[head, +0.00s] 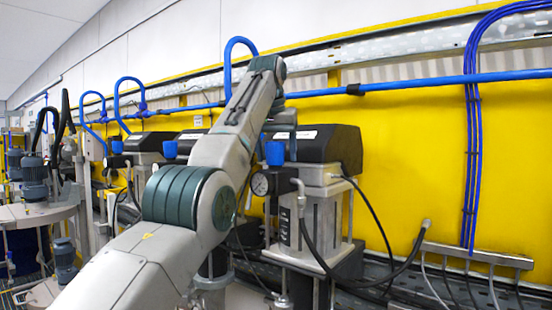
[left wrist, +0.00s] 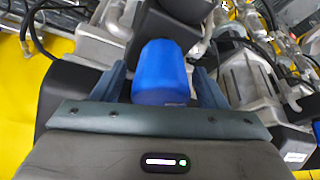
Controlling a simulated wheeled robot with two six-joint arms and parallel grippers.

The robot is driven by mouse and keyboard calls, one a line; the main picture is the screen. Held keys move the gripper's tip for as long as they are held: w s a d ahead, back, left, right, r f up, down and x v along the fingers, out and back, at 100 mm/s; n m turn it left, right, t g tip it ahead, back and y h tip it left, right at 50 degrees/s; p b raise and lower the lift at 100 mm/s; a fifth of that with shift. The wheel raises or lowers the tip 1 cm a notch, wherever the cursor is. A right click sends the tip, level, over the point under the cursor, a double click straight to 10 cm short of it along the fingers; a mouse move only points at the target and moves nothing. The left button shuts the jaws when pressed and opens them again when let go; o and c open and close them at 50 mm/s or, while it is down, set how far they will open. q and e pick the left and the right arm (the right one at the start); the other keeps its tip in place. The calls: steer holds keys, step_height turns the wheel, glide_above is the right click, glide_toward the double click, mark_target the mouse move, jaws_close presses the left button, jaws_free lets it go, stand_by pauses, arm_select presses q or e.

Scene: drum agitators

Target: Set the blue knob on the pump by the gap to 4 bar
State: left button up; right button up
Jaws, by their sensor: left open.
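The blue knob (head: 275,153) sits on the front of the nearest pump (head: 335,148), which has a dark head on a grey column. In the left wrist view the blue knob (left wrist: 163,72) stands between the two fingers of my left gripper (left wrist: 162,85), which are open. I cannot tell whether they touch it. My right gripper is not in view.
More pumps with blue knobs, such as the neighbouring one (head: 170,149), stand in a row to the left. A black hose (head: 345,272) loops right of the nearest pump. Blue pipes (head: 470,150) run along the yellow wall (head: 415,170). A drum with agitators (head: 38,213) stands far left.

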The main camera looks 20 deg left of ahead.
arm_select(q)
steer(key=shift+f, duration=0.1)
steer(key=shift+s, duration=0.3)
steer(key=c, duration=1)
steer(key=shift+o, duration=0.2)
steer(key=m+h+p, duration=0.1)
steer(key=m, duration=0.3)
steer(key=shift+m+h+p, duration=0.4)
steer(key=m+p, duration=0.1)
steer(key=m+g+h+p, duration=0.1)
steer(key=m, duration=0.1)
steer(key=m+p, duration=0.1)
steer(key=m, duration=0.1)
steer(key=shift+r+g+h, duration=0.25)
steer(key=shift+g+h, duration=0.05)
steer(key=shift+h, duration=0.1)
steer(key=m+g+p, duration=0.1)
steer(key=m+p, duration=0.1)
steer(key=m, duration=0.1)
steer(key=shift+m+h, duration=0.3)
steer(key=shift+f+m+p, duration=0.1)
steer(key=shift+m+p, duration=0.2)
steer(key=shift+p, duration=0.15)
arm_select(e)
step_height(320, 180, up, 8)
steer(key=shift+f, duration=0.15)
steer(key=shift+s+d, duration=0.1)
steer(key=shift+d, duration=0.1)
